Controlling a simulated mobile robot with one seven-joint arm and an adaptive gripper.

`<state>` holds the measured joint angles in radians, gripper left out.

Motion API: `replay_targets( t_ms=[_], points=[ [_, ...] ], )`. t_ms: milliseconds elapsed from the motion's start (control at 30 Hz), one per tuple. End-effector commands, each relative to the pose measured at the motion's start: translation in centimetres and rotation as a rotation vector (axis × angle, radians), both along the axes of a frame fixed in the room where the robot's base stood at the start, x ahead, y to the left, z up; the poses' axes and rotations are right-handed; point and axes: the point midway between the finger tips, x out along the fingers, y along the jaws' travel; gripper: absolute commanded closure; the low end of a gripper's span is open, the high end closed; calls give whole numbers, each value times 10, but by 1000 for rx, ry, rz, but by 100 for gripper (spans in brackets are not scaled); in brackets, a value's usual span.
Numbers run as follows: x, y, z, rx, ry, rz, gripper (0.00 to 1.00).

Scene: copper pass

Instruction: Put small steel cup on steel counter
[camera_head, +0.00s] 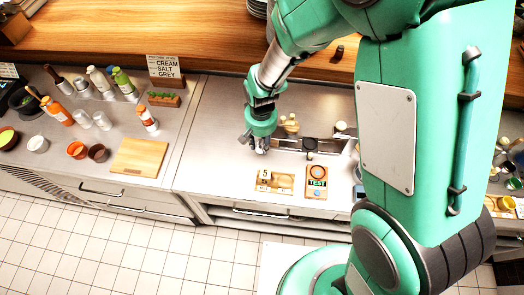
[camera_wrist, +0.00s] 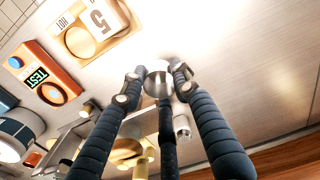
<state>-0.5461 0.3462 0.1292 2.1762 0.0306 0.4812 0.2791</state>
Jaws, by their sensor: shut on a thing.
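My gripper (camera_head: 262,146) is low over the steel counter (camera_head: 215,125) in the head view, left of the counter's middle fittings. In the wrist view, my gripper's dark ribbed fingers (camera_wrist: 155,88) close around a small steel cup (camera_wrist: 158,74), a shiny round metal piece between the fingertips. Bare steel counter (camera_wrist: 235,80) spreads behind and to the right of it. The fingers hide part of the cup, and I cannot tell whether its base touches the counter. In the head view the cup is too small and covered to make out clearly.
A card marked 5 (camera_head: 275,182) and a brown TEST device (camera_head: 317,182) lie near the counter's front edge. A wooden board (camera_head: 140,157), bottles and small cups stand at the left. Brass fittings (camera_head: 290,124) are right of my gripper. Counter left of my gripper is clear.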

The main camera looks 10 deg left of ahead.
Motion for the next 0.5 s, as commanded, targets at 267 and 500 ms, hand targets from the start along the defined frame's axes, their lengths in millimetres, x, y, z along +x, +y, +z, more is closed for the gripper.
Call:
replay_targets(
  t_ms=[267, 500],
  points=[
    [0, 0, -17, 0, 0, 0, 92],
    [0, 0, -17, 0, 0, 0, 92]
  ],
)
